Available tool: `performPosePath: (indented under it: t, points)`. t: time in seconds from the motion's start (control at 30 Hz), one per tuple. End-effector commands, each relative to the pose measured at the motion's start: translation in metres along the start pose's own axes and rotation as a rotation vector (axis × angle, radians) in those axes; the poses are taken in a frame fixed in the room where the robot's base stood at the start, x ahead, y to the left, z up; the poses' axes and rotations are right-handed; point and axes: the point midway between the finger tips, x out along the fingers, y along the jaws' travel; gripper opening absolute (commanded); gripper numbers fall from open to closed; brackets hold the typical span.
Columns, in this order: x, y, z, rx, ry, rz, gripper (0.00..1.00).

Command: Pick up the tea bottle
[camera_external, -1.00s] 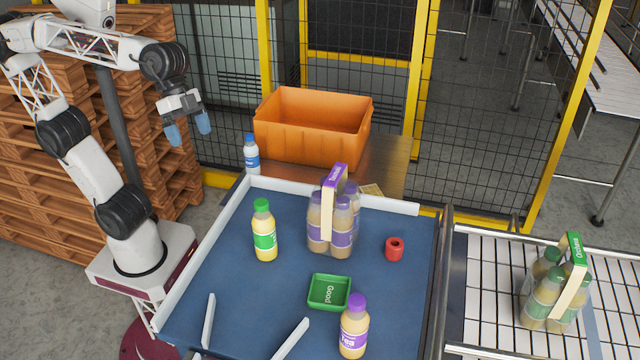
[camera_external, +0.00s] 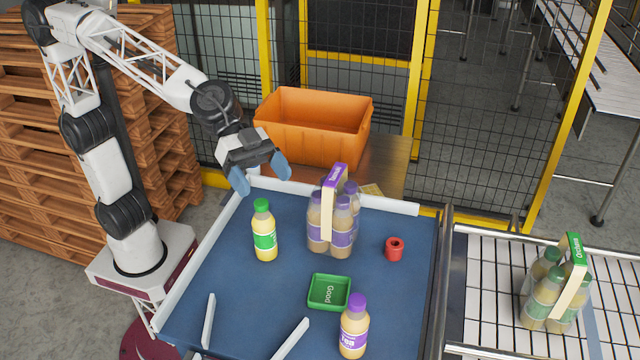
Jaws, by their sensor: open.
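The tea bottle (camera_external: 353,333), with a purple cap and a purple label reading "Tea", stands upright at the front of the blue table. My gripper (camera_external: 261,180) has blue fingertips and is open and empty. It is in the air over the back left part of the table, well up and left of the tea bottle and apart from it.
A bottle with a green cap (camera_external: 264,232) and a purple-labelled bottle pack (camera_external: 333,222) stand mid-table. A green tray (camera_external: 329,292) marked "Good" and a red ring (camera_external: 394,249) lie nearby. White rails (camera_external: 375,203) edge the blue table (camera_external: 230,300). An orange crate (camera_external: 312,128) stands behind.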

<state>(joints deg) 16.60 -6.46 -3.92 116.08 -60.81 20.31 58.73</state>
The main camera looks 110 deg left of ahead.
Motion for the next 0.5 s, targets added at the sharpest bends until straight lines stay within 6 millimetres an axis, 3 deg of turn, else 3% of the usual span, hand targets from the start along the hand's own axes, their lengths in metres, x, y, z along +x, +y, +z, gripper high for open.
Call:
performPosePath:
  t: [0.03, 0.23, 0.5]
  points:
    - [0.016, 0.0, -0.004, 0.001, 0.016, -0.011, 0.88]
    - [0.068, -0.002, -0.018, 0.008, 0.073, -0.08, 0.88]
    - [0.132, -0.004, -0.02, 0.012, 0.095, -0.189, 0.88]
